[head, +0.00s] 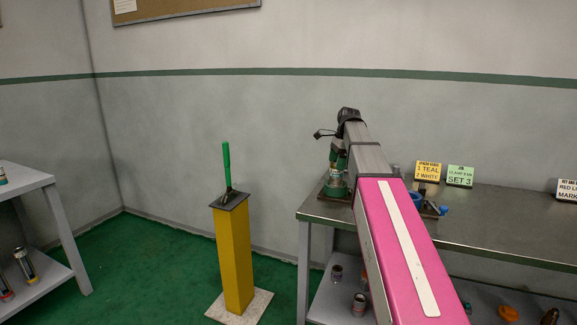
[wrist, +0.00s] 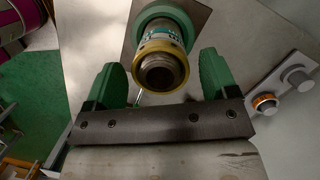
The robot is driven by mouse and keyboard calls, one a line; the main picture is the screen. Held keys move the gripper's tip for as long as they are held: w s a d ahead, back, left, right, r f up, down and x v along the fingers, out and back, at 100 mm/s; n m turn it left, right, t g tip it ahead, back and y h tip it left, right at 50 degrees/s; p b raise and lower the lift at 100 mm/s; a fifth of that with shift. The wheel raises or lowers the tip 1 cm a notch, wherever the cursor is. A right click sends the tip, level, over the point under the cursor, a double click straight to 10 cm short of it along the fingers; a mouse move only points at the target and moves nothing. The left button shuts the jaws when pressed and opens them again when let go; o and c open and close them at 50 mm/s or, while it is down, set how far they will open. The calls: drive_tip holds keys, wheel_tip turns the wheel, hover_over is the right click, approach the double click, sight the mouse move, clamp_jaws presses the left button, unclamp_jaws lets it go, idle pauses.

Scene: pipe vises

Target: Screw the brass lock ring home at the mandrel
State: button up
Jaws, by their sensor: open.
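The brass lock ring (wrist: 163,52) shows in the wrist view, around the end of a dark hollow steel mandrel (wrist: 158,77) with a pale, teal-marked body behind it. My gripper (wrist: 160,64) has its two green fingers apart, one on each side of the ring, with gaps visible. Neither finger is seen touching the ring. In the head view my gripper (head: 338,154) points down over the mandrel stand at the near left of the steel bench. The ring's thread and how far it sits on are hidden.
The steel bench (head: 490,213) carries a blue-handled fixture (head: 430,208) and sign cards (head: 459,176). A yellow post (head: 235,260) with a green lever (head: 227,165) stands left of it. A grey plate with knobs (wrist: 298,78) lies right of the mandrel. Green floor is free between.

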drive_tip(key=n+g, duration=0.1)
drive_tip(key=n, duration=0.4)
drive_tip(key=shift+n+h, duration=0.3)
drive_tip(key=shift+n, duration=0.1)
drive_tip(key=n, duration=0.4)
drive_tip(key=shift+n+g+h, duration=0.3)
drive_tip(key=shift+n, duration=0.1)
drive_tip(key=c, duration=0.9)
drive_tip(key=m, duration=0.5)
drive_tip(key=shift+t, duration=0.4)
drive_tip(key=m+y, duration=0.1)
drive_tip(key=m, duration=0.3)
drive_tip(key=shift+m+t, duration=0.3)
drive_tip(key=shift+t, duration=0.1)
drive_tip(key=o, duration=0.3)
drive_tip(key=shift+m, duration=0.3)
drive_tip(key=c, duration=0.8)
